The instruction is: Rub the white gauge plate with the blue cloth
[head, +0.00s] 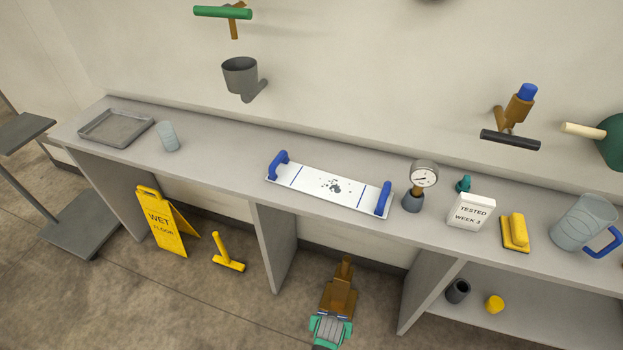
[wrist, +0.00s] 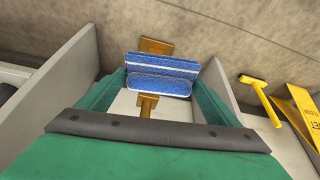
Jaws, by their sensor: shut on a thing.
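The white gauge plate (head: 314,180) lies on the bench, with a blue handle at each end and two blue lines across it. A cluster of dark specks (head: 336,186) marks its middle. My gripper (head: 331,323) is low in front of the bench, below the plate and apart from it. In the wrist view, the blue cloth (wrist: 162,80) with white stripes sits between the green fingers of my gripper (wrist: 163,88), which is shut on it. In the head view the cloth is mostly hidden by my gripper.
A brown object (head: 339,296) shows just past my gripper. A pressure gauge (head: 424,175) stands right of the plate, near a "TESTED WEEK 3" card (head: 470,212) and a yellow block (head: 514,232). A clear cup (head: 167,137) and grey tray (head: 115,128) are left. Bench panels flank my gripper.

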